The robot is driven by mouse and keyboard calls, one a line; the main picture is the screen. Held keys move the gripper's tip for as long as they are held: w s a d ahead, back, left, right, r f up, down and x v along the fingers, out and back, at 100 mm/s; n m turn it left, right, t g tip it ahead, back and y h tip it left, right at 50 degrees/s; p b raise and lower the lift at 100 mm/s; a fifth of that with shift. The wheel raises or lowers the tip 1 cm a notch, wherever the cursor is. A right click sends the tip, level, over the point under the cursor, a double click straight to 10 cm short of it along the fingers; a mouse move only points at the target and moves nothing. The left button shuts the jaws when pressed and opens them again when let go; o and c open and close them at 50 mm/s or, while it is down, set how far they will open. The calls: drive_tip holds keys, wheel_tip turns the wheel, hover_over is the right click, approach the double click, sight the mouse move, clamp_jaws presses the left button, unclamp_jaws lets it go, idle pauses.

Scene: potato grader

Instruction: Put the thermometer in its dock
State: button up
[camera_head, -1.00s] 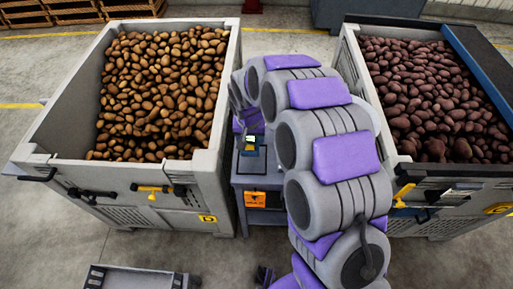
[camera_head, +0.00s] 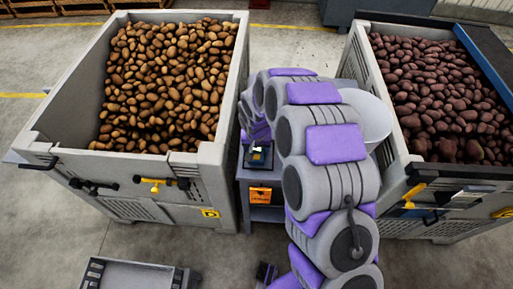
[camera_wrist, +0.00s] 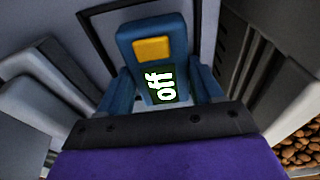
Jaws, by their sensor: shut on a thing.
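The thermometer (camera_wrist: 152,50) is a blue device with a yellow button and a dark green display reading "off"; it fills the middle of the wrist view. My gripper (camera_wrist: 162,82) is shut on it, with blue fingers at its left and right sides. In the head view the thermometer (camera_head: 258,155) is small, over the top of a grey stand (camera_head: 260,176) between two potato bins. My purple and grey arm hides part of the stand. I cannot make out the dock clearly, nor whether the thermometer touches it.
A bin of brown potatoes (camera_head: 140,160) stands left of the stand, and a bin of dark red potatoes (camera_head: 445,172) stands right. A grey tray (camera_head: 135,275) is at the bottom left. The gap between the bins is narrow.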

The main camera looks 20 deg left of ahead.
sight(259, 153)
drive_tip(key=o, duration=0.8)
drive_tip(key=shift+d, duration=0.25)
drive_tip(key=o, duration=0.4)
drive_tip(key=shift+d+r, duration=0.15)
drive_tip(key=shift+d, duration=0.3)
drive_tip(key=shift+o, duration=0.2)
drive_tip(key=shift+a, duration=0.4)
drive_tip(key=shift+a+r, duration=0.15)
drive_tip(key=shift+r, duration=0.15)
wheel_tip(259, 153, up, 11)
drive_tip(key=s+p, duration=0.1)
drive_tip(key=p, duration=0.1)
drive_tip(key=shift+s+d, duration=0.25)
drive_tip(key=shift+s, duration=0.15)
drive_tip(key=shift+d+r, duration=0.1)
